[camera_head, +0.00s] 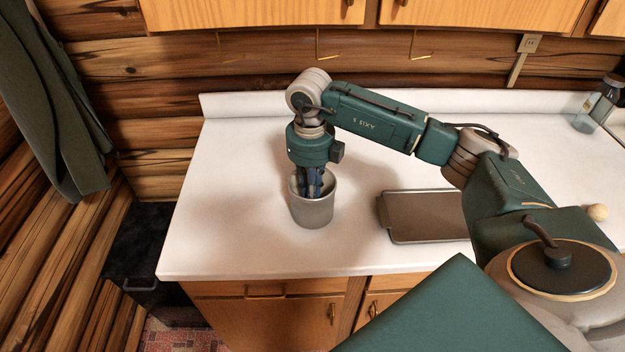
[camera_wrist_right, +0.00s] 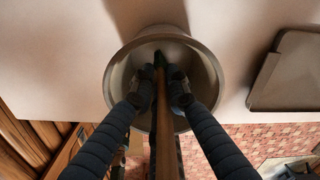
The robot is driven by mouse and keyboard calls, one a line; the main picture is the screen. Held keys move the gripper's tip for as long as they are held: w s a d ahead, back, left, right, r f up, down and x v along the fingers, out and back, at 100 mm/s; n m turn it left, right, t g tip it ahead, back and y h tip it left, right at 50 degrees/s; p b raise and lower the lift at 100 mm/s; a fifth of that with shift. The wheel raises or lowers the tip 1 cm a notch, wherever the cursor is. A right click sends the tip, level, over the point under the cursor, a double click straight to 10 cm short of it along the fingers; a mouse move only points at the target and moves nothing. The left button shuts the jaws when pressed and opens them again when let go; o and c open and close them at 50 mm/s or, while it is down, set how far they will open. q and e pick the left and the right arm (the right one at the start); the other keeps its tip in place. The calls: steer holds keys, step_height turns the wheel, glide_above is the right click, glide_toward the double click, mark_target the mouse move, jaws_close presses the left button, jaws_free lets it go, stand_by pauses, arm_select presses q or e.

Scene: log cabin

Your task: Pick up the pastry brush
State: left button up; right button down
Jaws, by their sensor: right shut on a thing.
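A grey metal crock (camera_head: 314,209) stands upright on the white counter, near its front left part. My right gripper (camera_head: 312,188) points straight down with its fingers inside the crock's mouth. In the right wrist view, the gripper (camera_wrist_right: 165,88) is shut on the pastry brush (camera_wrist_right: 166,125), a long thin brown stick with a dark end between the two fingertips. The rim of the crock (camera_wrist_right: 113,82) rings the fingertips in that view. The lower end of the brush is hard to make out inside the crock. My left gripper is not in view.
A flat brown baking tray (camera_head: 425,228) lies on the counter right of the crock. A glass bottle (camera_head: 590,108) stands at the far right, and a small round tan thing (camera_head: 597,212) shows near my arm. Wooden cabinets (camera_head: 470,12) hang above; the counter's left is clear.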

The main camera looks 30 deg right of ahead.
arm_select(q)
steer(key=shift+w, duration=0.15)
arm_select(e)
steer(key=shift+w+r, duration=0.1)
steer(key=shift+r, duration=0.45)
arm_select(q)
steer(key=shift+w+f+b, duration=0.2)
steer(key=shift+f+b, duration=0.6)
arm_select(e)
step_height(320, 180, up, 19)
steer(key=shift+f, duration=0.1)
